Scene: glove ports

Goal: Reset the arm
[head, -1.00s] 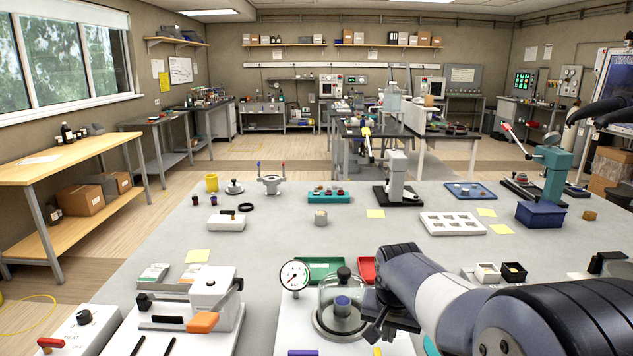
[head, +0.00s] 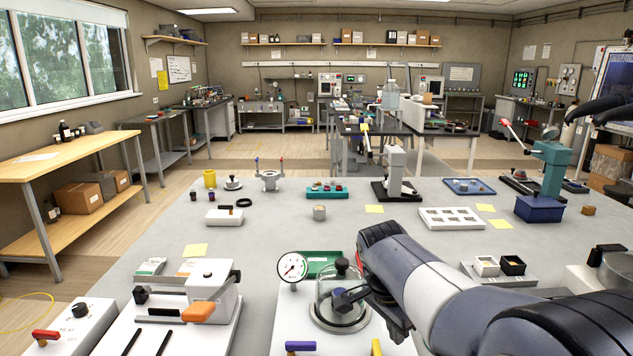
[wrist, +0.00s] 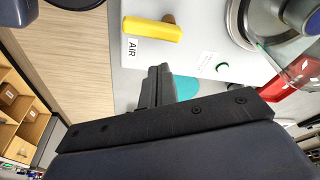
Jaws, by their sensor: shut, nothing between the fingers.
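My gripper (head: 345,300) is shut and empty at the end of my arm, which reaches in from the right in the head view. It overlaps the clear dome (head: 333,282) with its black knob; I cannot tell whether it touches it. A yellow handle (wrist: 150,28) by an "AIR" label lies beyond the fingertips. The dome's metal rim (wrist: 240,25) is at the upper right of that view.
A gauge (head: 292,267) stands just left of the dome, with a green tray (head: 322,258) behind. A white press with an orange handle (head: 200,312) is farther left. A red tray (wrist: 283,112) shows in the wrist view. The grey bench middle (head: 270,225) is mostly clear.

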